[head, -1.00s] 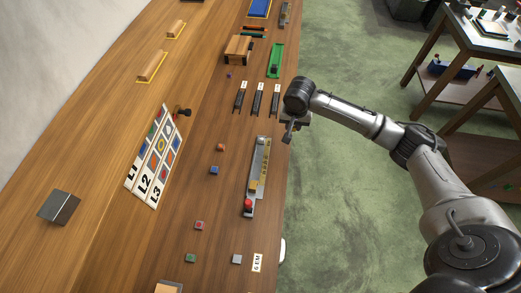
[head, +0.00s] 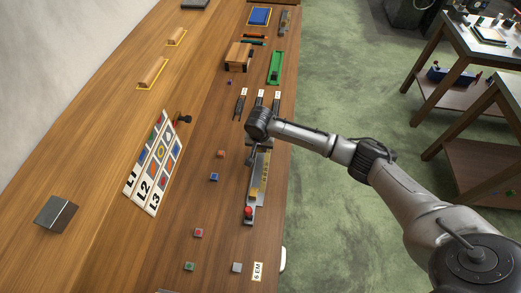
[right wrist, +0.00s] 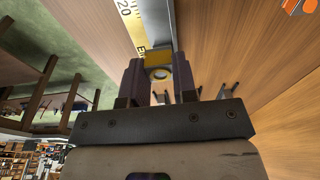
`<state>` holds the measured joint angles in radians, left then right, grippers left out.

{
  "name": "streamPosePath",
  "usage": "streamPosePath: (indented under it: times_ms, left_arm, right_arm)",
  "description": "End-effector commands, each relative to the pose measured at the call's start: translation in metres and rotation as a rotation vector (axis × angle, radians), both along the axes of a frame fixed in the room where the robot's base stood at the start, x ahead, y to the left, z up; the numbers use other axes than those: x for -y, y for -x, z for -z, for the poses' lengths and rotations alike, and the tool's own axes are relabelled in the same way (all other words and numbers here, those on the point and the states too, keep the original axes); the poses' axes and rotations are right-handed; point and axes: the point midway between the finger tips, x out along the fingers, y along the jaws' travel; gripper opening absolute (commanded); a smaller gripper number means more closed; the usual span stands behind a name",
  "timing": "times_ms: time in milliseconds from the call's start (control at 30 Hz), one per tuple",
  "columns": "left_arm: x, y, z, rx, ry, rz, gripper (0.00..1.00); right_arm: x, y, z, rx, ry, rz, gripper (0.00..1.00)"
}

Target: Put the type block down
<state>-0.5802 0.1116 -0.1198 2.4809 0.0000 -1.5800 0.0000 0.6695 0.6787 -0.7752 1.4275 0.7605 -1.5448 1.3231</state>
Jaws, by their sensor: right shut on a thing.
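My right gripper (head: 258,150) is over the far end of the long metal composing stick (head: 250,212), which has a yellow scale and a red knob at its near end. In the right wrist view, the gripper (right wrist: 158,82) is shut on a small yellow type block (right wrist: 158,60) with a ring mark on it. The stick's yellow ruler (right wrist: 130,20) lies just beyond the block; I cannot tell whether they touch. In the head view my arm hides the block. My left gripper is not in view.
Loose small blocks lie left of the stick: orange (head: 220,154), blue (head: 214,177), red (head: 199,232), green (head: 189,266) and grey (head: 237,267). A picture card (head: 145,185) marked L1 to L3 stands further left. Dark slotted strips (head: 241,103) lie behind my gripper.

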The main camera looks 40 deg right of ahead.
Motion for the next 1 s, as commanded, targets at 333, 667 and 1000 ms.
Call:
streamPosePath:
  times_ms: [333, 667, 1000]
  left_arm:
    - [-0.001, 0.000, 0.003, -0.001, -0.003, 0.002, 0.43]
    - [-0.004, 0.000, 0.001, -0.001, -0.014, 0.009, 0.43]
    - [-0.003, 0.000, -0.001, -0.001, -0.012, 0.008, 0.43]
  right_arm:
    - [0.000, 0.000, 0.027, 0.001, 0.001, 0.000, 0.00]
    - [0.000, 0.001, 0.032, -0.001, 0.000, 0.000, 0.00]
    - [0.000, 0.001, 0.040, -0.001, 0.000, 0.000, 0.00]
